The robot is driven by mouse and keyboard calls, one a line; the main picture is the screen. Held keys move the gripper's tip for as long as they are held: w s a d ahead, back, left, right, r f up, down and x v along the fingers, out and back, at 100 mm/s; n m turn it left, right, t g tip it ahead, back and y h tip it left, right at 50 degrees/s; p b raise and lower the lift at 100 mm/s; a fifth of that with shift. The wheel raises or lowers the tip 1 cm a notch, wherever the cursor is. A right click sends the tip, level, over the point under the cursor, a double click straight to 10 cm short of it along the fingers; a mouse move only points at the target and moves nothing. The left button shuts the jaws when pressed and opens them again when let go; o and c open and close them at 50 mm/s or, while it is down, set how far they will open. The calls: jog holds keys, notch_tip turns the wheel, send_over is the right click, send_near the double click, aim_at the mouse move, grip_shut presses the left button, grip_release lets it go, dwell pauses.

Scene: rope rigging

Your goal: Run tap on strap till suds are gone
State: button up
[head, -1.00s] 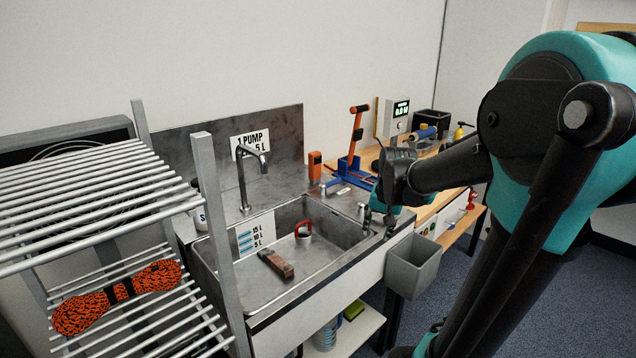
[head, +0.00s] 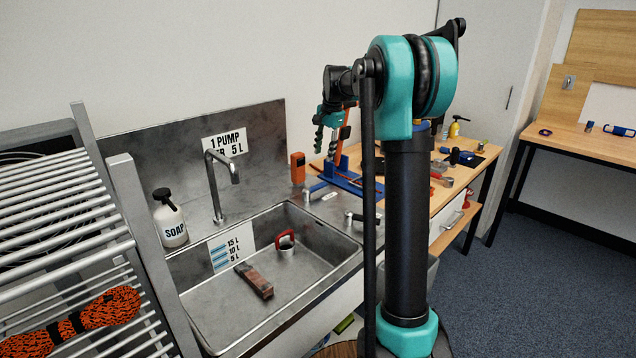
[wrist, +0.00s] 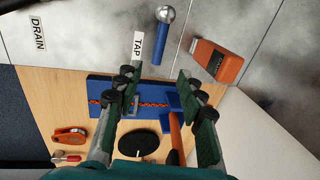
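A brownish-red folded strap (head: 254,281) lies on the sink floor; I cannot make out suds on it. The steel faucet (head: 216,185) arches over the back of the sink (head: 215,309), and no water stream shows. A blue tap lever (head: 316,188) sits right of the faucet on the counter. In the wrist view the blue lever (wrist: 160,42) has a steel ball end, beside a TAP label (wrist: 138,45). My gripper (head: 332,128) is raised above the counter's right end, fingers down. The wrist view shows my gripper (wrist: 158,78) open and empty, with the lever beyond its fingertips.
A red-handled metal item (head: 286,243) sits in the sink. A soap bottle (head: 170,220) stands at its left. An orange box (head: 297,168) stands behind the lever. A blue rig with an orange arm (head: 345,172) is below my gripper. A rack with orange rope (head: 105,312) is at left.

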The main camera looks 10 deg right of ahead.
aim_at(319, 184)
jog(key=f, duration=0.4)
jog(key=w+a+f, duration=0.1)
jog(key=f, duration=0.4)
jog(key=w+f, duration=0.1)
jog(key=f, duration=0.3)
jog(key=shift+a+f, duration=0.25)
jog(key=shift+c, duration=0.2)
grip_shut()
